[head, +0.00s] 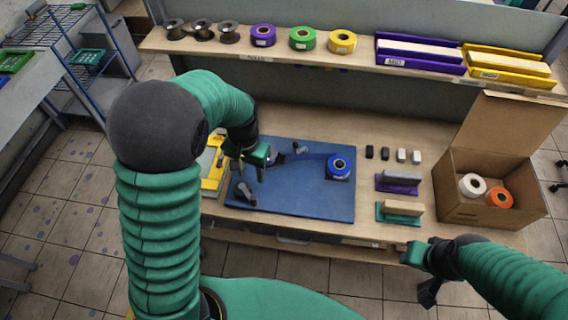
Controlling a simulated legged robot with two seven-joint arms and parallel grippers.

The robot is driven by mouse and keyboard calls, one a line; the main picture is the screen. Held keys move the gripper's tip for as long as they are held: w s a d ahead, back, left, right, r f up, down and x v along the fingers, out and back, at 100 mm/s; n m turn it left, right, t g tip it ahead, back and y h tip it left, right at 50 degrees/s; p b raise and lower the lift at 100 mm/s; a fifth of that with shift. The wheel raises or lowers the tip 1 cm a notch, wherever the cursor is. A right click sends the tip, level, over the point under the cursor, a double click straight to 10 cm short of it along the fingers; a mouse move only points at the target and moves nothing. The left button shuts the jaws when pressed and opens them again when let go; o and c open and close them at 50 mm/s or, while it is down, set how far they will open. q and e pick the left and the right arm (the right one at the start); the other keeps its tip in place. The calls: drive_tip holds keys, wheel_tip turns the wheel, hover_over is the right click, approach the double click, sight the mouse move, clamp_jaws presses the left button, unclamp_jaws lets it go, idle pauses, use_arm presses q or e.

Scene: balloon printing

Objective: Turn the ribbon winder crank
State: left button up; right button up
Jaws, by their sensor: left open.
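A blue ribbon roll (340,167) lies at the right of a blue mat (310,204) on the table. A strip of blue ribbon (308,157) runs left from it to a small dark part near my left gripper. A grey and black piece (245,194), possibly the winder crank, sits at the mat's left front. My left gripper (250,172) is open, fingers pointing down, above the mat's left side and just behind that piece in the picture. Whether it touches anything cannot be told. My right gripper (424,276) is beyond the table's front edge, its fingers dark and unclear.
A cardboard box (462,205) with a white and an orange roll stands at the right. Purple (398,182) and green (400,211) blocks and several small dark and pale blocks lie between it and the mat. A shelf (370,60) with spools and trays runs along the back.

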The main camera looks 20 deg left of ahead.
use_arm(q)
drive_tip(key=p, duration=0.2)
hover_over(253, 196)
drive_tip(key=f, duration=1)
drive_tip(key=shift+s+a, duration=0.3)
drive_tip(key=shift+a, duration=0.05)
drive_tip(key=f, duration=0.3)
drive_tip(key=d+f+p, duration=0.1)
drive_tip(key=f, duration=0.1)
drive_tip(key=shift+w, duration=0.4)
drive_tip(key=shift+s+d+f, duration=0.15)
drive_tip(key=shift+f, duration=0.1)
drive_tip(key=shift+s, duration=0.2)
drive_tip(key=shift+a+f, duration=0.15)
drive_tip(key=shift+a, duration=0.05)
drive_tip(key=shift+c, duration=0.6)
drive_tip(key=shift+w+a+f, duration=0.1)
drive_tip(key=shift+w+a, duration=0.1)
drive_tip(key=shift+a, duration=0.05)
drive_tip(key=c, duration=0.5)
drive_tip(key=shift+c, duration=1.2)
drive_tip(key=shift+d, duration=0.25)
clamp_jaws()
use_arm(e)
drive_tip(key=v, duration=0.4)
drive_tip(key=shift+s+a+r, duration=0.1)
drive_tip(key=shift+s+r, duration=0.25)
